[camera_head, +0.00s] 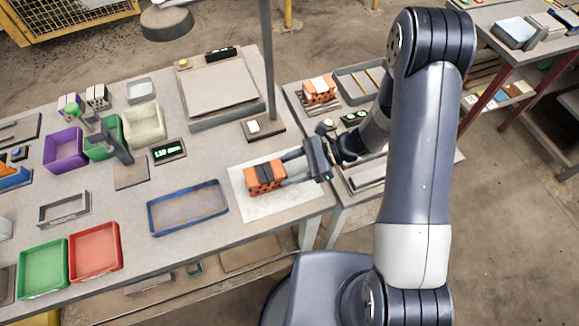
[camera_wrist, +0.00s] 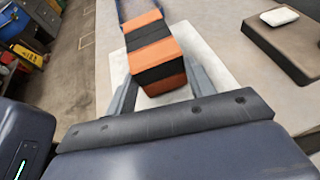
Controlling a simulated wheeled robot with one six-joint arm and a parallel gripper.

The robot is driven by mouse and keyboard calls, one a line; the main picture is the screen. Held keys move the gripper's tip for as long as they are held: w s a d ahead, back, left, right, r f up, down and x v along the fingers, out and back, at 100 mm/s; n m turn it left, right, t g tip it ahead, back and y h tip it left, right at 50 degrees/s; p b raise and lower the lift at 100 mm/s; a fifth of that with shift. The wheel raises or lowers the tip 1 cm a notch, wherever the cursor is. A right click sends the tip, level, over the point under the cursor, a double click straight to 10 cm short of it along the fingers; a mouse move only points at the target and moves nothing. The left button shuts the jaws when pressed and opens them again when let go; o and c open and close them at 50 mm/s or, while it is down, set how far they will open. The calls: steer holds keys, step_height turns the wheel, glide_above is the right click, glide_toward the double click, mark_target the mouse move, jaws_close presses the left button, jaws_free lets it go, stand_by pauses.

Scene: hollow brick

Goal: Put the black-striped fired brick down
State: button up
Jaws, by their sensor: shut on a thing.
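The black-striped fired brick (camera_head: 265,177) is orange with black bands. In the head view it is at the left end of my gripper (camera_head: 285,172), over a pale mat (camera_head: 290,207) near the table's front right corner. In the wrist view the brick (camera_wrist: 155,58) sits between the two grey fingers of my gripper (camera_wrist: 158,85), which is shut on it. The pale mat also shows beneath it in the wrist view (camera_wrist: 205,100). I cannot tell whether the brick's underside touches the mat.
A blue-rimmed tray (camera_head: 187,226) lies left of the mat. A dark block with a white piece (camera_head: 264,130) and a thin post stand behind it. Another orange brick (camera_head: 319,90) with a white band is on the side table. Green (camera_head: 43,290) and red (camera_head: 95,276) trays are front left.

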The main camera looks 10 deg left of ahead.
steer(key=shift+f, duration=0.15)
steer(key=o, duration=1.3)
steer(key=shift+r, duration=0.25)
steer(key=b+v, duration=0.2)
steer(key=v, duration=1)
steer(key=shift+b, duration=0.35)
steer(key=shift+f, duration=0.1)
